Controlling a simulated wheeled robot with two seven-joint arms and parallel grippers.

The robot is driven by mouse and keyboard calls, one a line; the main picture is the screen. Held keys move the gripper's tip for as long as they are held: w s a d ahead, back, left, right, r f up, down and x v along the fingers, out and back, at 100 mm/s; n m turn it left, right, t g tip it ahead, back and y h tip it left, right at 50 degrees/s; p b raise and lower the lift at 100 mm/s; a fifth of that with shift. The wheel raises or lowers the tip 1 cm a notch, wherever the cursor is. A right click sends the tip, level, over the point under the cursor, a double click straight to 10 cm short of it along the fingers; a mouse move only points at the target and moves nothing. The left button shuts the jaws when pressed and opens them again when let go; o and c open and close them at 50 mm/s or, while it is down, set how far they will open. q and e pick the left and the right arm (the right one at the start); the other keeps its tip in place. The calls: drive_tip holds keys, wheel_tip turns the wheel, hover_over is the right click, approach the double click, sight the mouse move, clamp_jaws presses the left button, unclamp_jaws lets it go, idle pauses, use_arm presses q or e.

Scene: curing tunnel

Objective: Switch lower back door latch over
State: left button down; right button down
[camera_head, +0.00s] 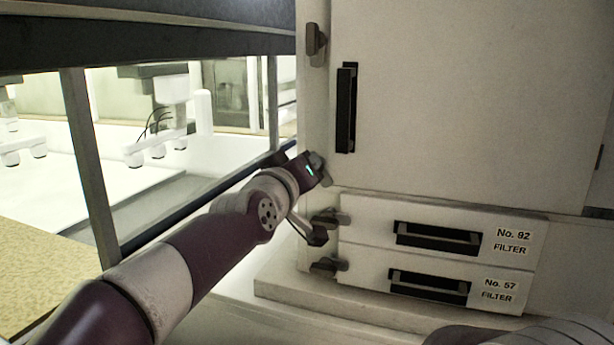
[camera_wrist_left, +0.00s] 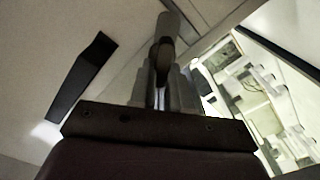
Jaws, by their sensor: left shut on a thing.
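The back door (camera_head: 470,90) is a large pale panel with a black vertical handle (camera_head: 346,108); it looks closed. Its lower latch (camera_head: 318,160) is a small grey-brown knob at the door's lower left edge, mostly covered by my left gripper (camera_head: 313,167). In the left wrist view the latch (camera_wrist_left: 167,27) sits between the two fingers of the left gripper (camera_wrist_left: 162,80), which are shut on it. The upper latch (camera_head: 316,42) is at the door's top left edge. My right gripper is not in view.
Two filter drawers, No. 92 (camera_head: 375,232) and No. 57 (camera_head: 370,272), lie below the door, each with a dark handle and a latch at its left. A pale ledge (camera_head: 300,293) runs below them. A dark-framed glazed opening (camera_head: 88,160) stands to the left.

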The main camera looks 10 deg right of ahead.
use_arm(q)
drive_tip(key=n, duration=0.3)
drive_tip(key=f+n+b, duration=0.1)
drive_tip(key=n, duration=0.7)
drive_tip(key=shift+w+a+f+b, duration=0.15)
drive_tip(key=shift+w+a+b, duration=0.1)
drive_tip(key=shift+b, duration=0.15)
drive_tip(key=shift+f, duration=0.1)
drive_tip(key=c, duration=1.2)
unclamp_jaws()
drive_tip(key=shift+s, duration=0.1)
drive_tip(key=shift+o, duration=0.6)
drive_tip(key=shift+a, duration=0.2)
drive_tip(key=shift+s, duration=0.15)
drive_tip(key=b+v, duration=0.3)
drive_tip(key=v, duration=0.9)
drive_tip(key=shift+s+a, duration=0.15)
drive_tip(key=shift+a, duration=0.05)
